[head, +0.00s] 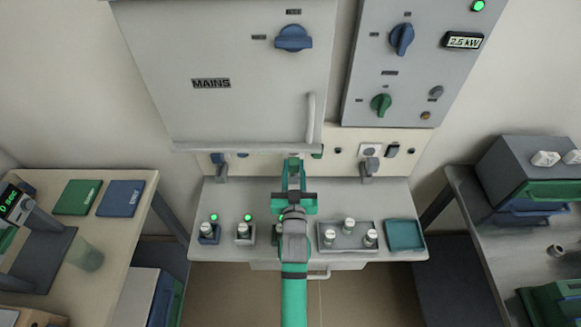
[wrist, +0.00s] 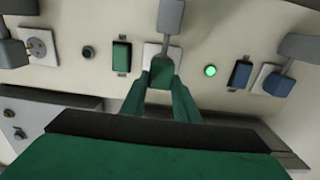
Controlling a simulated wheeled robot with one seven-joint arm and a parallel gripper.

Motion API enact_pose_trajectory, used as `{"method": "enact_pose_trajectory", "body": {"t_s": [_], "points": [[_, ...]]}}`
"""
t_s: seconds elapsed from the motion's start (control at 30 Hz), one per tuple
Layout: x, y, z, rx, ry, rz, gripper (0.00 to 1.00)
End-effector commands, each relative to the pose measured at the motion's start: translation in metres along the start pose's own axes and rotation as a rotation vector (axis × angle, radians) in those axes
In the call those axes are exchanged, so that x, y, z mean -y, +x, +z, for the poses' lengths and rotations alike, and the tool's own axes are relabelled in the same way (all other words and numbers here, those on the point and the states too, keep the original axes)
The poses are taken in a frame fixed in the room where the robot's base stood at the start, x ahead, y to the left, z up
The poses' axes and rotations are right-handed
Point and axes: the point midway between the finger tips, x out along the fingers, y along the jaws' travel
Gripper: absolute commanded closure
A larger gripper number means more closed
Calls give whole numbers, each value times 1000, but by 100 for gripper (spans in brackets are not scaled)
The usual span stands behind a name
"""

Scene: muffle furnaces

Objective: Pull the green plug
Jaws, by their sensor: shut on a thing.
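The green plug (wrist: 162,74) is between the fingertips of my gripper (wrist: 161,84) in the wrist view, and the fingers are shut on it. It lies in front of the white middle socket (wrist: 151,50); I cannot tell whether its pins are fully in. A stem with a grey block (wrist: 171,15) extends from the plug. In the head view my gripper (head: 293,168) reaches the socket strip below the mains cabinet (head: 225,110) and hides the green plug.
A blue plug (wrist: 277,84) and another socket (wrist: 39,46) flank the middle one. A green switch (wrist: 122,57) and lit green lamp (wrist: 210,71) are close by. On the bench below stand a grey tray (head: 347,249) of jars and a teal tray (head: 405,235).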

Motion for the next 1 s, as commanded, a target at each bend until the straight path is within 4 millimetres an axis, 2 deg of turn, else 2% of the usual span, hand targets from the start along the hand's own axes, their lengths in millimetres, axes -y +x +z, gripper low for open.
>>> {"method": "enact_pose_trajectory", "body": {"t_s": [0.03, 0.1, 0.4, 0.53, 0.67, 1.0], "points": [[1, -2, 2, 5, 0, -1, 70], [0, -2, 2, 4, 0, 0, 53], [-1, -2, 1, 2, 0, 1, 53], [0, -8, 2, 3, 0, 1, 53], [0, -26, 2, 4, 0, 0, 53], [0, -84, 2, 4, 0, -2, 53]]}}
